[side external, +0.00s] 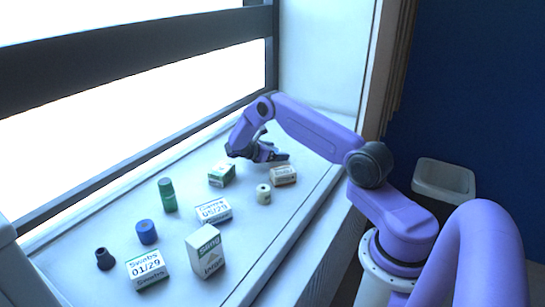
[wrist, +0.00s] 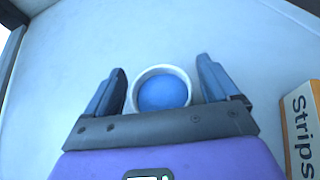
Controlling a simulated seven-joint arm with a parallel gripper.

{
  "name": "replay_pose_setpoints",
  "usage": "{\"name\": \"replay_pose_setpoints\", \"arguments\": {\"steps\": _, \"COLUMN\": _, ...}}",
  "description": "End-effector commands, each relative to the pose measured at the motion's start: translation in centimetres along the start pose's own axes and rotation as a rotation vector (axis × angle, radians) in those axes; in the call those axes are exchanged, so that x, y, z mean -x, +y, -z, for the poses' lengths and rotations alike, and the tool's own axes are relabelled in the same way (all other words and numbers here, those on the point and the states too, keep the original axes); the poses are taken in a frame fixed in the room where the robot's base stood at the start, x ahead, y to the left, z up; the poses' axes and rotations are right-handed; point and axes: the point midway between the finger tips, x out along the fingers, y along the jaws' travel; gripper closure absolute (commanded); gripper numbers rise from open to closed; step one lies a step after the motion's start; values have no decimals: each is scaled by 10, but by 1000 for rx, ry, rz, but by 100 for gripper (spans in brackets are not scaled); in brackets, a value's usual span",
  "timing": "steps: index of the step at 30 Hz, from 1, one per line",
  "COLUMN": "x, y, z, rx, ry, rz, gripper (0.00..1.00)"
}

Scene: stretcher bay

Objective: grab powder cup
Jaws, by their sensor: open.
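A white-rimmed round cup with blue content, which I take as the powder cup (wrist: 162,92), shows in the wrist view. It sits between the two fingers of my gripper (wrist: 161,68), with a gap to each finger. The cup's lower edge in the picture meets the dark gripper body, so its base is hidden. My gripper is open. In the side view my gripper (side external: 272,155) is low over the far part of the white ledge, and I cannot make out the cup there.
A Strips box (wrist: 301,130) lies right of my gripper. In the side view, a box (side external: 284,176), a pale roll (side external: 264,194) and a green-and-white box (side external: 222,174) stand nearby.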

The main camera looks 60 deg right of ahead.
Motion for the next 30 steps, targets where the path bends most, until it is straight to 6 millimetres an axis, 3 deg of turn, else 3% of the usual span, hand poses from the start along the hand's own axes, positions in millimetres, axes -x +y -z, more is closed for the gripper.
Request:
{"name": "replay_pose_setpoints", "arguments": {"steps": 4, "x": 0, "y": 0, "z": 0, "rx": 0, "ry": 0, "rz": -1, "gripper": 12}}
{"name": "replay_pose_setpoints", "arguments": {"steps": 5, "x": 0, "y": 0, "z": 0, "rx": 0, "ry": 0, "rz": -1, "gripper": 18}}
{"name": "replay_pose_setpoints", "arguments": {"steps": 9, "x": 0, "y": 0, "z": 0, "rx": 0, "ry": 0, "rz": 0, "gripper": 64}}
{"name": "replay_pose_setpoints", "arguments": {"steps": 10, "x": 0, "y": 0, "z": 0, "rx": 0, "ry": 0, "rz": 0, "gripper": 69}}
{"name": "replay_pose_setpoints", "arguments": {"steps": 23, "x": 3, "y": 1, "z": -5, "rx": -1, "ry": 0, "rz": 0, "gripper": 69}}
{"name": "replay_pose_setpoints", "arguments": {"steps": 30, "x": 14, "y": 3, "z": -31, "rx": -4, "ry": 0, "rz": -1, "gripper": 69}}
